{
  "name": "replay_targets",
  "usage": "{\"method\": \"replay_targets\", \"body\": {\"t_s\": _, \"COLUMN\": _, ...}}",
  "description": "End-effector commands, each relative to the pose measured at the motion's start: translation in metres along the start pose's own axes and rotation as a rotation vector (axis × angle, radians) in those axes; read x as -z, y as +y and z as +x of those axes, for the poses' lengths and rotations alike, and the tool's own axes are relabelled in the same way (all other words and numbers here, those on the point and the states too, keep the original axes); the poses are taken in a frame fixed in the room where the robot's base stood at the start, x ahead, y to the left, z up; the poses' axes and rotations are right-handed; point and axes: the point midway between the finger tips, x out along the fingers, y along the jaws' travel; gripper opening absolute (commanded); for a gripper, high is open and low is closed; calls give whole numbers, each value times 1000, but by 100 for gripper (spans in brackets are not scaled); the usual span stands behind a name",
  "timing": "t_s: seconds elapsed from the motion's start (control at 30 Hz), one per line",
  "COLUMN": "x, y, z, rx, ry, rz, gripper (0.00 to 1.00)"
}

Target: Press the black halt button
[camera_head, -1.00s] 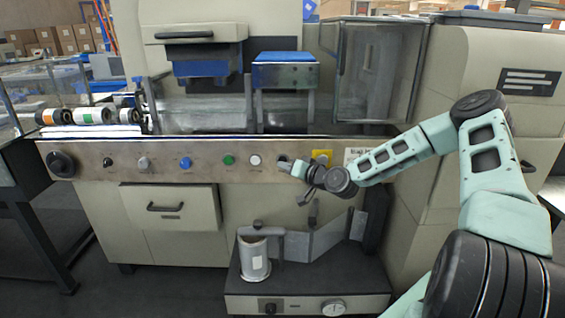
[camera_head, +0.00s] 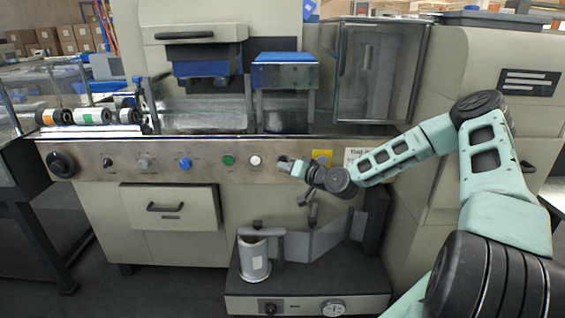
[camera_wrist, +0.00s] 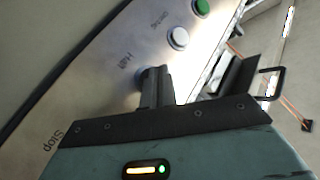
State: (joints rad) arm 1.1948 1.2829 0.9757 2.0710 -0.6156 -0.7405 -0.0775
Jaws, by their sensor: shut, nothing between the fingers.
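The steel control panel (camera_head: 215,174) runs along the front of the machine. In the wrist view the "Halt" label (camera_wrist: 125,60) shows beside my gripper (camera_wrist: 155,82). The gripper's fingers are together and empty, with their tips at the panel where the halt button sits. The button is mostly hidden behind them; only a dark rounded edge (camera_wrist: 142,74) shows. I cannot tell whether the button is pushed in. In the head view my gripper (camera_head: 284,164) is at the panel, just right of the white button (camera_head: 255,161), and hides the halt button.
The green button (camera_head: 228,160) and blue button (camera_head: 185,164) lie farther left, with a black rotary knob (camera_head: 62,164) at the far left. A yellow placard (camera_head: 321,158) is right of the gripper. Below stands a unit with a metal canister (camera_head: 254,262).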

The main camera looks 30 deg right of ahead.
Motion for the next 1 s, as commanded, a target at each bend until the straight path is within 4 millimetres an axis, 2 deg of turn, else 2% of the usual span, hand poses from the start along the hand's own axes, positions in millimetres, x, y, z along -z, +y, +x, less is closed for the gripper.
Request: {"method": "replay_targets", "body": {"t_s": 1.0, "x": 4, "y": 4, "z": 6, "rx": 1, "ry": 1, "rz": -1, "gripper": 0}}
